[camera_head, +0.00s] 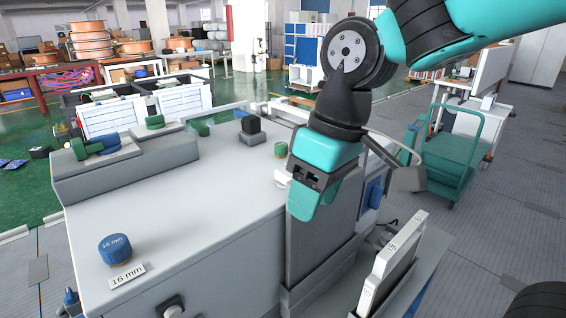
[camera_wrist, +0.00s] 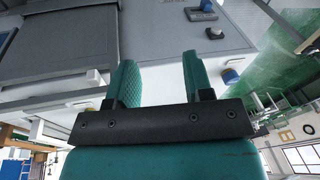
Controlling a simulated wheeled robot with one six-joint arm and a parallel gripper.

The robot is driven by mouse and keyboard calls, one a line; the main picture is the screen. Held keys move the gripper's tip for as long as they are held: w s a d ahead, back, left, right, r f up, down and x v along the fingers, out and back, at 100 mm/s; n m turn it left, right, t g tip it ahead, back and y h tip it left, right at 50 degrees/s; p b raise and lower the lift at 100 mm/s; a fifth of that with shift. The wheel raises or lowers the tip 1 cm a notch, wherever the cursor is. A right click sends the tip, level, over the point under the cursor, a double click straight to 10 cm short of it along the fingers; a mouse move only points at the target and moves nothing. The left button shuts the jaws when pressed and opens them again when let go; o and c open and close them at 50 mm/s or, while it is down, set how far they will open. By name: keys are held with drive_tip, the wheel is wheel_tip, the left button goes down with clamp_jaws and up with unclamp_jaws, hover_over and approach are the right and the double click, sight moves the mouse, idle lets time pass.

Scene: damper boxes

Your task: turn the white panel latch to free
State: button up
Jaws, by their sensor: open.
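My gripper (camera_head: 308,205) points down beside the right side of the large grey box (camera_head: 190,215). In the wrist view my gripper (camera_wrist: 158,65) is open, its two teal fingers apart with nothing between them. I cannot pick out the white panel latch with certainty. A small white piece (camera_head: 282,178) shows just left of the gripper, partly hidden by it.
A blue cap (camera_head: 115,248) marked 16 mm and a black knob (camera_head: 252,126) stand on the box top. A white panel with numbers (camera_head: 391,263) leans right of the gripper. A teal cart (camera_head: 452,160) stands behind on open grey floor.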

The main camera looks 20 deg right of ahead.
sight(288, 174)
drive_tip(key=w+d+r+m+h+p, duration=0.15)
drive_tip(key=w+r, duration=0.25)
drive_tip(key=w, duration=0.5)
drive_tip(key=w+d+r+m+h+p, duration=0.15)
drive_tip(key=w+r, duration=0.35)
drive_tip(key=w, duration=0.5)
drive_tip(key=shift+n, duration=0.3)
drive_tip(key=f+p, duration=0.1)
drive_tip(key=f, duration=0.4)
drive_tip(key=f+p, duration=0.1)
drive_tip(key=f, duration=0.5)
drive_tip(key=f+p, duration=0.2)
drive_tip(key=f, duration=0.4)
drive_tip(key=shift+d+f, duration=0.2)
drive_tip(key=shift+d, duration=0.05)
clamp_jaws()
